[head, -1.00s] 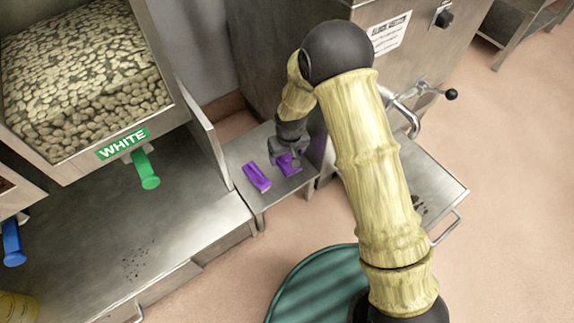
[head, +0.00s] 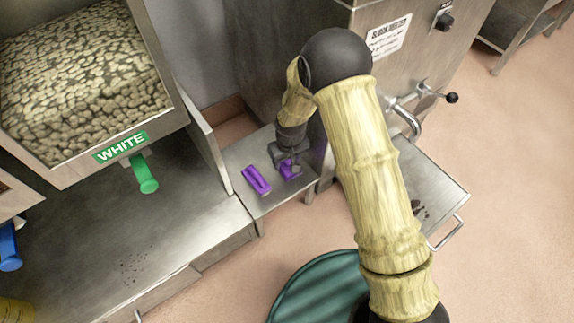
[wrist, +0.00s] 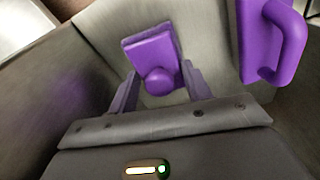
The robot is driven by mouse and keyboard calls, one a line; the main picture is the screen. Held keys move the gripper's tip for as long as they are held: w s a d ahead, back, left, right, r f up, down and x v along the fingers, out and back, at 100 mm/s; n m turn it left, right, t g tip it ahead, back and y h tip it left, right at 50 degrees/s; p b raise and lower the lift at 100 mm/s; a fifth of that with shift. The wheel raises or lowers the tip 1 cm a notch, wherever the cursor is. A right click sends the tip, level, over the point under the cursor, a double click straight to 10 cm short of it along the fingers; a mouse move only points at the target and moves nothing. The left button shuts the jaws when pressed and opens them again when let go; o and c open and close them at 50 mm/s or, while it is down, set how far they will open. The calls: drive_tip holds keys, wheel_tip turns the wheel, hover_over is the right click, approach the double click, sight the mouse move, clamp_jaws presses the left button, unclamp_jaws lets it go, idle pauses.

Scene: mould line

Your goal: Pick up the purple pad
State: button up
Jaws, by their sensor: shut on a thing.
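The purple pad (wrist: 152,52) is a flat purple block with a round knob, seen in the wrist view between my two fingers. My gripper (wrist: 160,88) is shut on it at the knob. In the head view, the pad (head: 289,173) shows partly under my gripper (head: 291,164), at the small steel shelf. My fingers hide part of it there. Whether it touches the shelf is hard to tell.
A second purple piece with a loop handle (head: 256,181) lies just left of the pad on the steel shelf (head: 277,200). A steel cabinet (head: 280,60) stands behind. The bin with the WHITE label (head: 121,146) and green handle stands left.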

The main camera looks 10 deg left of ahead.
sight(288, 161)
drive_tip(key=shift+r+p, duration=0.45)
drive_tip(key=r+p, duration=0.3)
drive_tip(key=shift+s+d, duration=0.3)
drive_tip(key=s+d+p, duration=0.7)
drive_tip(key=s+d, duration=0.4)
drive_tip(key=d, duration=0.1)
drive_tip(key=shift+s+d+f, duration=0.2)
drive_tip(key=shift+s+d, duration=0.1)
drive_tip(key=shift+s, duration=0.05)
